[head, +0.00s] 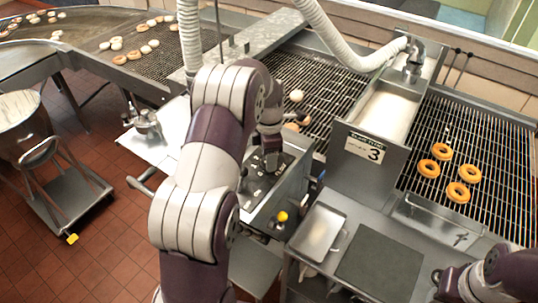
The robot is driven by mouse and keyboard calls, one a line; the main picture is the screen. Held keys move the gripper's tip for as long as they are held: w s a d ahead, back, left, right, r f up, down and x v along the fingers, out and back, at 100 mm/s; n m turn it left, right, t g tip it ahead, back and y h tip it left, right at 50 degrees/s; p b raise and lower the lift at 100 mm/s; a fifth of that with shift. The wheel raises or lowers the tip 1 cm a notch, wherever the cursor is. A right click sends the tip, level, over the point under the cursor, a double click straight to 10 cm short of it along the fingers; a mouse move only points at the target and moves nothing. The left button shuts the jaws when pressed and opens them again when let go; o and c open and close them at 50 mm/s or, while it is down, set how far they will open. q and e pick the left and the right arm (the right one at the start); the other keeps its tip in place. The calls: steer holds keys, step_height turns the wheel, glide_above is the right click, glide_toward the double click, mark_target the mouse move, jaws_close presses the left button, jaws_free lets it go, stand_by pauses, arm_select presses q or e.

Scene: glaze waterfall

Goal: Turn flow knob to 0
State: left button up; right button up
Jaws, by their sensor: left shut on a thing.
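My left arm reaches across the middle of the head view. Its gripper (271,160) points down at a dark control panel (258,196) on the front of the glazing machine. The gripper is shut on what appears to be the flow knob there; the fingers and arm hide the knob, so its setting cannot be read. A sign (364,146) on the steel box to the right shows a large 3; its smaller print is unclear. My right gripper (440,277) is at the lower right edge, away from the panel, and its jaws are too small to judge.
A steel tray (319,232) and a dark mat (380,266) lie on the bench in front. Several glazed donuts (458,192) rest on the right rack. A wheeled cart (62,195) with a bowl stands left.

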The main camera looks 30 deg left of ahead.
arm_select(q)
steer(key=o, duration=1)
steer(key=shift+w+r, duration=0.1)
steer(key=shift+r, duration=0.1)
steer(key=shift+f, duration=0.1)
step_height(320, 180, up, 4)
steer(key=shift+r, duration=0.1)
step_height(320, 180, up, 8)
steer(key=p, duration=0.7)
steer(key=shift+r+p, duration=0.25)
steer(key=shift+p, duration=0.1)
